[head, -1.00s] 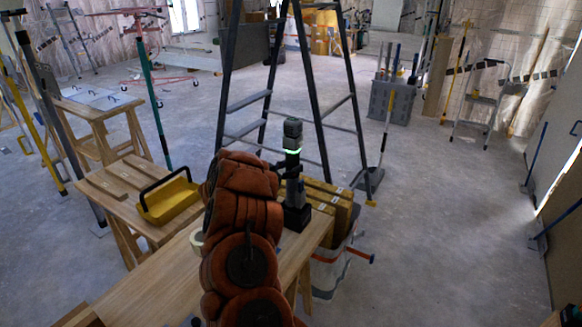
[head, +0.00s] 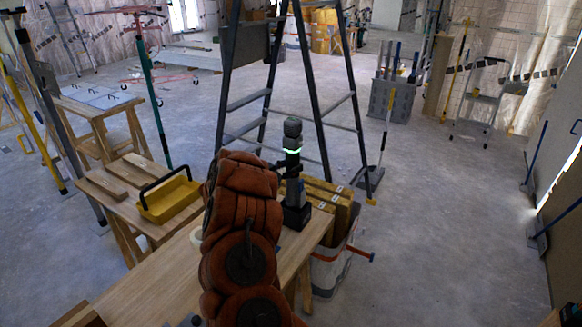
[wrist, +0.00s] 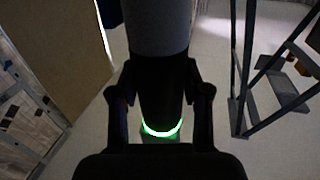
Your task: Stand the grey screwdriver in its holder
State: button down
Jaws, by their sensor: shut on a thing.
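The grey screwdriver (head: 292,128) stands upright above the near wooden bench, with a grey top and a glowing green ring. My gripper (head: 287,170) is shut on it from the left, just below the green ring. In the wrist view my gripper (wrist: 161,95) has a finger on each side of the screwdriver (wrist: 158,30), which runs upright between them. A black block (head: 297,217), seemingly the holder, sits on the bench directly under the screwdriver. The screwdriver's lower end meets this block in the picture; how deep it sits inside I cannot tell.
A bin with yellow-brown boards (head: 335,190) stands at the bench's right end. A yellow tote (head: 168,200) sits on the left bench (head: 125,215). A dark stepladder (head: 310,70) stands behind. My orange-covered arm hides part of the near bench.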

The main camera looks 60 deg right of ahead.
aim_at(288, 180)
jog(key=shift+f+b, duration=0.9)
jog(key=shift+f, duration=1.4)
dwell(1.5)
jog(key=shift+c, duration=2.3)
grip_release()
jog(key=shift+f, duration=0.1)
jog(key=o, duration=0.5)
jog(key=shift+c, duration=0.2)
jog(key=shift+v, duration=1.6)
jog(key=b+v, duration=0.1)
jog(key=v, duration=0.8)
jog(key=shift+b, duration=0.35)
